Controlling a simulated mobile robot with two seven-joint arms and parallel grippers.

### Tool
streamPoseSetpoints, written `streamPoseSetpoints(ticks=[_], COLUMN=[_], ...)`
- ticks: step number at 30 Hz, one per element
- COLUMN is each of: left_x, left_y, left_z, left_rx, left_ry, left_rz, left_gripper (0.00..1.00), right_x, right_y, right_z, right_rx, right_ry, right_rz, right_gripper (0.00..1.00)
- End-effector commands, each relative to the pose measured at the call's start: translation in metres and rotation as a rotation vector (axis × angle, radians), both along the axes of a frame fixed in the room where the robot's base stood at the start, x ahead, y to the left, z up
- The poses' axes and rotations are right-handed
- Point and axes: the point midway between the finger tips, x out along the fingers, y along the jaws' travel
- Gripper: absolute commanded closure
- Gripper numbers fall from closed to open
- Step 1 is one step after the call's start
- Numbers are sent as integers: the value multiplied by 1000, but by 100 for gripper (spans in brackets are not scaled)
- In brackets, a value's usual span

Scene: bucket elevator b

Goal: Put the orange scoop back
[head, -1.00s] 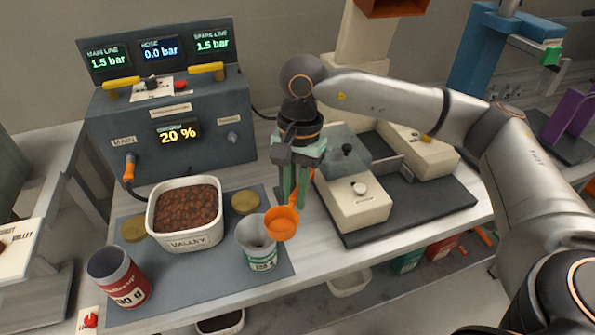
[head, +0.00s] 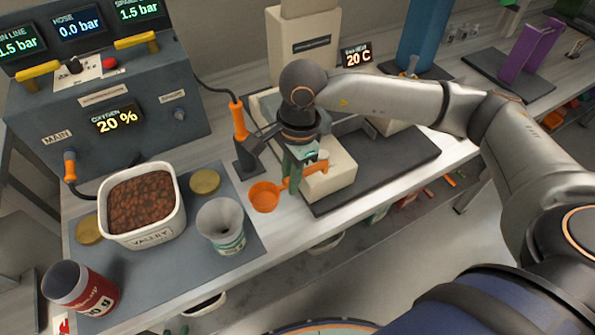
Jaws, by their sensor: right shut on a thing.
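The orange scoop (head: 264,197) is in the head view, its round bowl low over the edge of the grey mat and the light bench. Its handle runs up to the right into my right gripper (head: 294,178), which is shut on it. I cannot tell whether the bowl touches the surface. A white tub of brown beans (head: 178,223) labelled "VALLEY" stands on the mat to the left. My left gripper is not in view.
An upright orange-handled hose tool (head: 239,122) is behind my gripper. A cream machine on a dark base (head: 410,160) stands to the right. The grey control box (head: 140,80) is at back left.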

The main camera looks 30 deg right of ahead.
Motion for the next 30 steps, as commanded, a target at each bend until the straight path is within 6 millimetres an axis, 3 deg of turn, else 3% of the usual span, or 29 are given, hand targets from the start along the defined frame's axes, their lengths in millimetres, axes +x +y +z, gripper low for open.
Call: streamPoseSetpoints(ticks=[24,30], left_x=[-1,-1], left_y=[0,0], left_z=[11,12], left_rx=[1,1], left_ry=[3,3], left_rz=[0,0], left_gripper=[63,63], right_x=[14,16], right_y=[27,30], right_z=[-23,-25], right_rx=[-8,-9], right_ry=[7,9], right_rz=[-1361,-1567], right_gripper=[100,100])
